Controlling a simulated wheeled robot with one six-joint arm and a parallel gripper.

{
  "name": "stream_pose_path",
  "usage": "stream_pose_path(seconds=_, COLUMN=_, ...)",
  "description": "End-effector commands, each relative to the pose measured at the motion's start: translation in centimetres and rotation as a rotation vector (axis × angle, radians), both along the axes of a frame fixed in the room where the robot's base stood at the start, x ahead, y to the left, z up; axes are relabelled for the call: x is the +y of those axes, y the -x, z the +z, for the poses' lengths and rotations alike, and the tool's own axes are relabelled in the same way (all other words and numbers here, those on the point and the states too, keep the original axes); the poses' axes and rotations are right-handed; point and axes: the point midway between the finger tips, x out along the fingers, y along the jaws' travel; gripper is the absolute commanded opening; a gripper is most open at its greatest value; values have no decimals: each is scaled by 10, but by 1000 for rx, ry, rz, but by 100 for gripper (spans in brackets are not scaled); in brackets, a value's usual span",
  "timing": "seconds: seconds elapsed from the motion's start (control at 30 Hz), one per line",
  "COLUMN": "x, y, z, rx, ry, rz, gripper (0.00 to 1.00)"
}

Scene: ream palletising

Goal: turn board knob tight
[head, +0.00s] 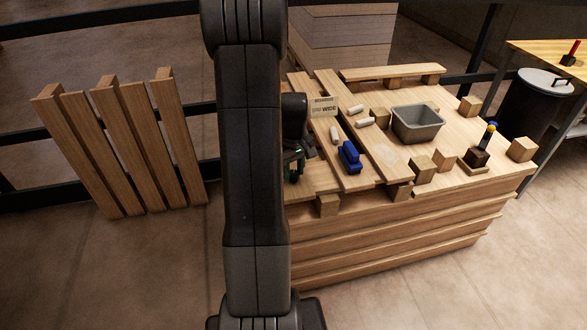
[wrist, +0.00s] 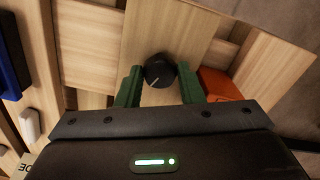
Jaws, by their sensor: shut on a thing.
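The board knob (wrist: 159,68) is black and round with a pale pointer line. It sits on a light wooden board (wrist: 180,30) in the wrist view. My gripper (wrist: 160,82) has its green fingers on either side of the knob and is shut on it. In the head view my gripper (head: 293,166) shows beside my arm at the left end of the wooden stack; the knob cannot be made out there.
An orange-red block (wrist: 219,84) lies close by the right finger. A blue object (head: 350,157), white cylinders (head: 334,135), a card (head: 323,106), a grey bin (head: 418,123) and several wooden blocks (head: 423,169) stand on the stack. Slatted wood (head: 125,145) leans at left.

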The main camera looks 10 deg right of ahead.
Motion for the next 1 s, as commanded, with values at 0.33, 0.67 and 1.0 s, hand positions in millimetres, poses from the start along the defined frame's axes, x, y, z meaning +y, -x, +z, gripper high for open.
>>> stream_pose_path(seconds=0.33, x=0, y=-1, z=1, rx=-2, ry=0, rz=-328, gripper=11)
stream_pose_path(seconds=0.67, x=0, y=-1, z=1, rx=-1, ry=1, rz=-641, gripper=11)
stream_pose_path(seconds=1.0, x=0, y=-1, z=1, rx=-1, ry=1, rz=-932, gripper=11)
